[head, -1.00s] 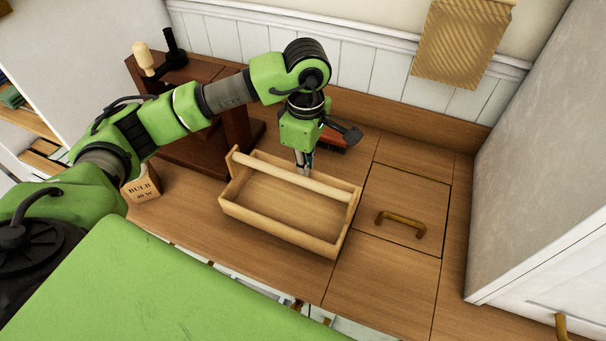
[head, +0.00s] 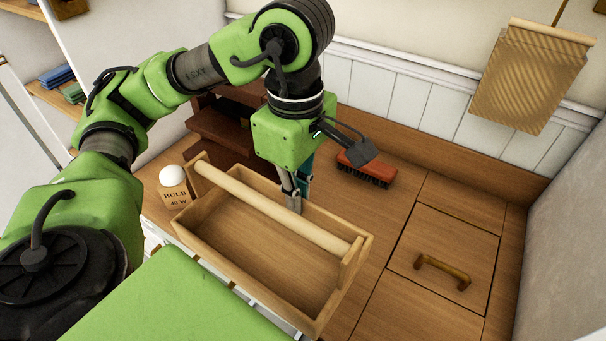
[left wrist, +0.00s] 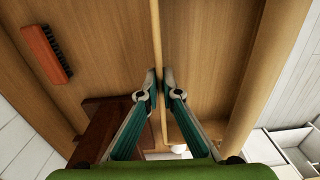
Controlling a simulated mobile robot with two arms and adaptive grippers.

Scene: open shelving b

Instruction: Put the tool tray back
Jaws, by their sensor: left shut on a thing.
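The tool tray (head: 245,270) is an open wooden box with a round bar handle (head: 275,210) along its length. It shows large in the middle of the head view, over the counter's front part. My left gripper (head: 293,200) points down at the tray's far long wall. In the left wrist view the two fingertips (left wrist: 160,76) are closed on either side of that thin wall (left wrist: 156,35), with the bar handle (left wrist: 265,70) to the right. The tray's inside looks empty. Its underside is hidden, so I cannot tell its exact height. My right gripper is out of view.
A red brush (head: 368,170) lies on the counter behind the tray. A bulb box (head: 174,188) stands by its left end, near a dark red wooden stand (head: 222,128). A hatch with a brass handle (head: 442,272) lies to the right, its top clear.

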